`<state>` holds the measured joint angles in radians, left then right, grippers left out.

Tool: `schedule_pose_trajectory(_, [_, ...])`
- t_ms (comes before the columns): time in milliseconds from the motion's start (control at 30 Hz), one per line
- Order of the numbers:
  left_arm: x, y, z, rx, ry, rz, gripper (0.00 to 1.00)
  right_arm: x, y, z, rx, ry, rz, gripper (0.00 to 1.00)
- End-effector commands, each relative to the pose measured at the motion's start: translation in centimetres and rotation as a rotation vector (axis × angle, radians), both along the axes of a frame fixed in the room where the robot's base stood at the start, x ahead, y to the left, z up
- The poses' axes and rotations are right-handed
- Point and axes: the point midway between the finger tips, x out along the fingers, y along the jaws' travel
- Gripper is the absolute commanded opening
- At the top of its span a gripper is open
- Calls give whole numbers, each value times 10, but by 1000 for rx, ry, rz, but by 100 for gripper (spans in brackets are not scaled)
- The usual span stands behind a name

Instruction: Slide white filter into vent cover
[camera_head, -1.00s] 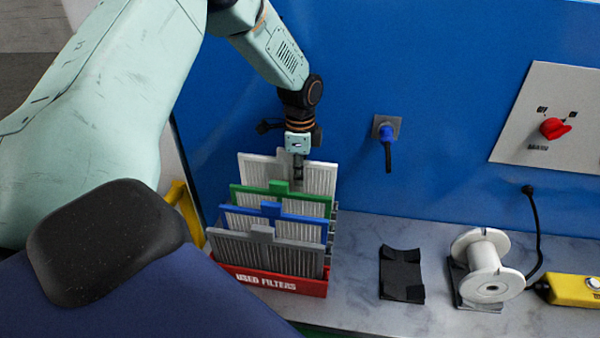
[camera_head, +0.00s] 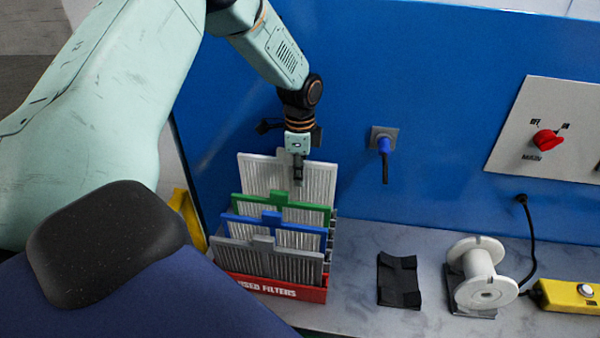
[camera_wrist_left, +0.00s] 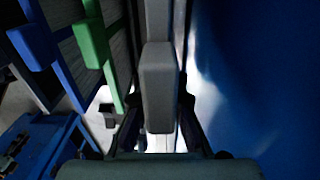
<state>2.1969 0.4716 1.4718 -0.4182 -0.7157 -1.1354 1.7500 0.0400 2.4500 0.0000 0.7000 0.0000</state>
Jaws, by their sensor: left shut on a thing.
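The white filter (camera_head: 262,177) is the rearmost panel at the red used-filters box (camera_head: 287,291). It stands upright and rises higher than the filters in front of it. In the left wrist view the pale tab (camera_wrist_left: 158,88) sits between the fingers. I see no vent cover that I can make out. My right gripper is not in view.
Green (camera_head: 310,212), blue (camera_head: 300,228) and grey (camera_head: 285,262) filters stand in front of the white one. A blue wall rises close behind, with a plugged socket (camera_head: 384,138). A black cradle (camera_head: 399,281) and white spool (camera_head: 481,275) are on the counter.

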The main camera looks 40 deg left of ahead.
Motion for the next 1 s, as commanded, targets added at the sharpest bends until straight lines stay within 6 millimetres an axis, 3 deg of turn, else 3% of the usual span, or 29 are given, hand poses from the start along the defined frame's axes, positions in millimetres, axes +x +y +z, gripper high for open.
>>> schedule_pose_trajectory(333, [0, 0, 23, 0, -1, 0, 0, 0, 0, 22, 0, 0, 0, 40])
schedule_pose_trajectory(600, [0, 0, 39, 0, -1, 0, 0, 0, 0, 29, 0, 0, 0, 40])
schedule_pose_trajectory(1000, [0, 0, 40, 0, 0, 0, 0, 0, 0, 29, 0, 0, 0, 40])
